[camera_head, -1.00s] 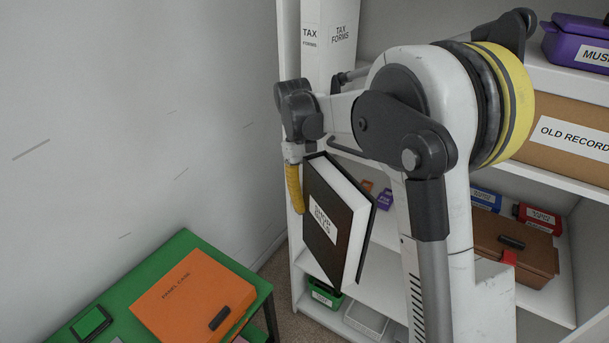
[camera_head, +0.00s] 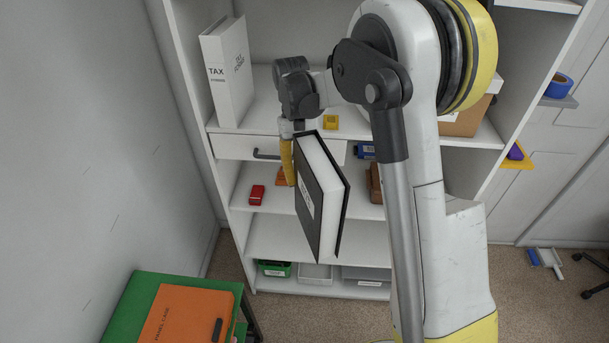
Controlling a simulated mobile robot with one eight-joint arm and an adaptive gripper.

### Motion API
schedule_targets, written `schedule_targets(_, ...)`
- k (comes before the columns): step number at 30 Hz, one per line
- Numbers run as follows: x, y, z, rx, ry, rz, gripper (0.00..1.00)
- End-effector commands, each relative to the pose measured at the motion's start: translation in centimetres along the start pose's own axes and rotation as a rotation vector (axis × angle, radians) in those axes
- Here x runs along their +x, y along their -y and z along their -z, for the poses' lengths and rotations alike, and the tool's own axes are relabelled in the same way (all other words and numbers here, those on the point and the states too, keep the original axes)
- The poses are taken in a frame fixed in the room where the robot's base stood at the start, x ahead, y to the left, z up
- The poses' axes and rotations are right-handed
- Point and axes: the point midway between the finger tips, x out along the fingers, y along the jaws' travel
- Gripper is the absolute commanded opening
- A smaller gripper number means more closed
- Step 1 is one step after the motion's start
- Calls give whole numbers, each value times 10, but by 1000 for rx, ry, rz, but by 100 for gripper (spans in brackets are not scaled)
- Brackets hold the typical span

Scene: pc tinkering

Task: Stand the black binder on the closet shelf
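The black binder (camera_head: 310,200) hangs from my gripper (camera_head: 290,152), with its white page block facing up and right and a white label on its cover. One yellow finger shows against the binder's upper left side; the other finger is hidden. The binder is tilted and held in the air in front of the white closet shelf (camera_head: 260,236). A white "TAX FORMS" binder (camera_head: 232,80) stands upright at the left end of the upper shelf board. My arm covers part of the closet.
A green table (camera_head: 146,290) with an orange panel case (camera_head: 180,312) stands at lower left. A red box (camera_head: 256,194) and a blue item (camera_head: 364,151) sit on lower boards. A green bin (camera_head: 273,268) is at the bottom. Upper-board room shows right of the white binder.

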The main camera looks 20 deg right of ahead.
Motion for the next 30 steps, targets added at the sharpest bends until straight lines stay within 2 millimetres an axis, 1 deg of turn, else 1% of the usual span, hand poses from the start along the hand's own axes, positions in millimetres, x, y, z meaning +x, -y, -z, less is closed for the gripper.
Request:
schedule_targets(1, -27, 0, -11, 0, 1, 0, 7)
schedule_targets(18, -181, 0, -75, 0, 1, 0, 7)
schedule_targets(21, -203, 0, -84, -1, 1, 0, 7)
schedule_targets(24, -220, 0, -91, 0, 1, 0, 7)
schedule_targets(27, -230, 0, -96, 0, 1, 0, 7)
schedule_targets(30, -236, 0, -98, 0, 1, 0, 7)
